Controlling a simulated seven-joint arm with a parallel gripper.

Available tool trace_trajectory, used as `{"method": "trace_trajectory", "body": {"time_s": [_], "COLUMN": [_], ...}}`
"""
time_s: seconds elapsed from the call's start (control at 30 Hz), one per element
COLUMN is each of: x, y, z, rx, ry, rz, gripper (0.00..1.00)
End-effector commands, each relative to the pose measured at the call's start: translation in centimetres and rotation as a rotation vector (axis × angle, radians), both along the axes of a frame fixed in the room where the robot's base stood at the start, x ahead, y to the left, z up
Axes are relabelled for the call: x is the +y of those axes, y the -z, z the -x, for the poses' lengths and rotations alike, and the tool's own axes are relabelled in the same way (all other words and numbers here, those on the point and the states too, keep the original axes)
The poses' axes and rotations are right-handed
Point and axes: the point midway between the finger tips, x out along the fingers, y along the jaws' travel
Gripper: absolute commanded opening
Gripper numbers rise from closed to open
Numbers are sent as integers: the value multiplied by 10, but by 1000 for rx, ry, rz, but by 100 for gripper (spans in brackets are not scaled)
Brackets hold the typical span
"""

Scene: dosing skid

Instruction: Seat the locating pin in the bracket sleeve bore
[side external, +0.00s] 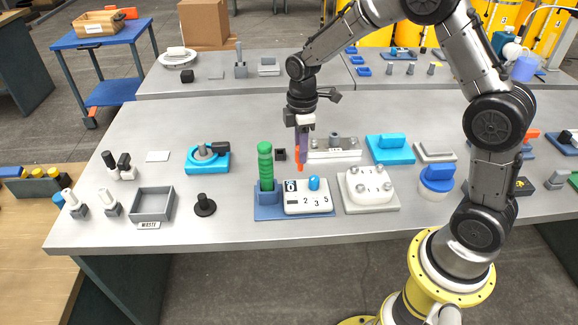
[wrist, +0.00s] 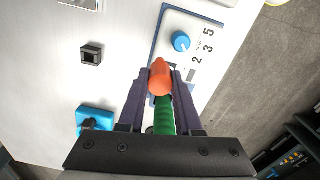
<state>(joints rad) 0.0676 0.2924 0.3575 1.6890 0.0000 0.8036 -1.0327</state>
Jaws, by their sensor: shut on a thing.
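My gripper (side external: 303,152) is shut on an orange pin (side external: 299,164), which points down below the dark purple fingers in the side view. In the wrist view the orange pin (wrist: 160,76) sits between the fingertips (wrist: 160,85). A small black square block with an opening (side external: 280,154) stands on the table just left of the pin; it also shows in the wrist view (wrist: 91,55), apart from the gripper. A pale metal fixture (side external: 345,154) with a raised block lies behind the gripper. I cannot tell for certain which one is the bracket sleeve.
A green ribbed post (side external: 265,160) stands close left of the gripper on a blue base. A white numbered panel with a blue knob (side external: 314,184) is in front. A white plate with pegs (side external: 370,189) and a blue block (side external: 390,148) stand right.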

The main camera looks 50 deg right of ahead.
Motion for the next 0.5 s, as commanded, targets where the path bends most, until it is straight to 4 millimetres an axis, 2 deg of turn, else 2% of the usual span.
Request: {"method": "trace_trajectory", "body": {"time_s": [0.03, 0.2, 0.5], "x": [9, 26, 28], "y": [2, 7, 8], "z": [-3, -9, -17], "rx": [0, -1, -1], "ry": [64, 332, 790], "rz": [0, 0, 0], "gripper": [0, 0, 0]}}
